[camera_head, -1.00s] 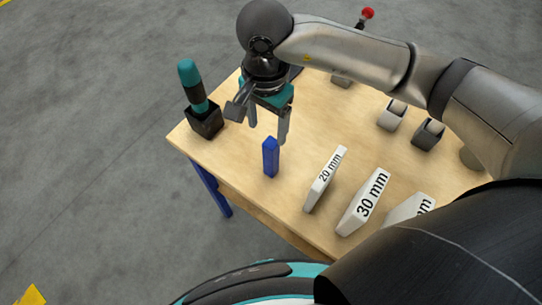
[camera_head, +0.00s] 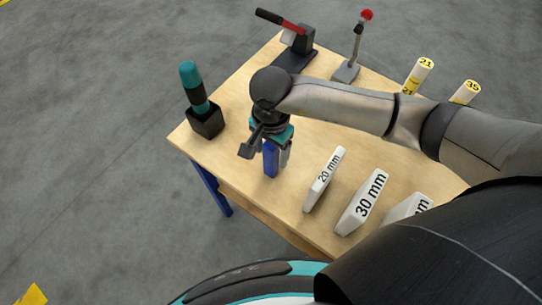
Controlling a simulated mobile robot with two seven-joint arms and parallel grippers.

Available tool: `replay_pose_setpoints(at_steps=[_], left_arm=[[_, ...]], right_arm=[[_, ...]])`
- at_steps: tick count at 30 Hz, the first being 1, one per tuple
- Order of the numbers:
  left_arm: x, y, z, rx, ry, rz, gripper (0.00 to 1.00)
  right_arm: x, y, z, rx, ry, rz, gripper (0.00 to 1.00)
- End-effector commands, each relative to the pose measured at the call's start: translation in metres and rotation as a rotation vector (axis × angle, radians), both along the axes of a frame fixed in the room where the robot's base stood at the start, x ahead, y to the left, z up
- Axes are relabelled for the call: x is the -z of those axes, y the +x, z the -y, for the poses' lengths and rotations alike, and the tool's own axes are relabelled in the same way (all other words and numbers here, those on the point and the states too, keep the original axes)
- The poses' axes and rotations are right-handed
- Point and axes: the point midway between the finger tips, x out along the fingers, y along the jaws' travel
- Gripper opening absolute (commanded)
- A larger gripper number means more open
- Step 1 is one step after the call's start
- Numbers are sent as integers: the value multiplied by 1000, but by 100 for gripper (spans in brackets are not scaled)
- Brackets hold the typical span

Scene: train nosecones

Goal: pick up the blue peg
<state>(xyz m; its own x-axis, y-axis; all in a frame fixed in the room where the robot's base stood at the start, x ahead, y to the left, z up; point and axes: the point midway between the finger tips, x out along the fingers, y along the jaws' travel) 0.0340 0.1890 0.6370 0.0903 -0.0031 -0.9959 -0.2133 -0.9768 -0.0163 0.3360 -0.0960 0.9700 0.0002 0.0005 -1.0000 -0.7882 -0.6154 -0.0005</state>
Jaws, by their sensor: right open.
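The blue peg (camera_head: 270,160) stands upright on the wooden table (camera_head: 240,190), left of the white 20 mm block. My right gripper (camera_head: 270,150) is directly over the peg, pointing down, with its fingers lowered around the peg's upper part. The jaws are open, with one finger seen at the peg's right side. The peg's top is hidden by the gripper. Whether the fingers touch the peg cannot be told. My left gripper is not in view.
White blocks marked 20 mm (camera_head: 324,180) and 30 mm (camera_head: 362,202) stand to the right, with another beside them. A black holder (camera_head: 205,122) with a teal-handled tool stands left. A red-handled device (camera_head: 296,48), a red-knobbed lever (camera_head: 347,68) and yellow-labelled cylinders (camera_head: 418,75) are behind.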

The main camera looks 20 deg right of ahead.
Motion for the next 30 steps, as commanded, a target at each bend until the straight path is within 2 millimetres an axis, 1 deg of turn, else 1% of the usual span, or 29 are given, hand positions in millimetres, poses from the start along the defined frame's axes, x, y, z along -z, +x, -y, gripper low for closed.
replay_pose_setpoints(at_steps=[2,21,30], left_arm=[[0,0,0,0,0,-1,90],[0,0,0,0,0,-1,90],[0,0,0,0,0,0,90]], right_arm=[[0,0,0,0,0,0,72],[-1,0,0,1,0,0,0],[-1,0,0,1,-1,1,0]])
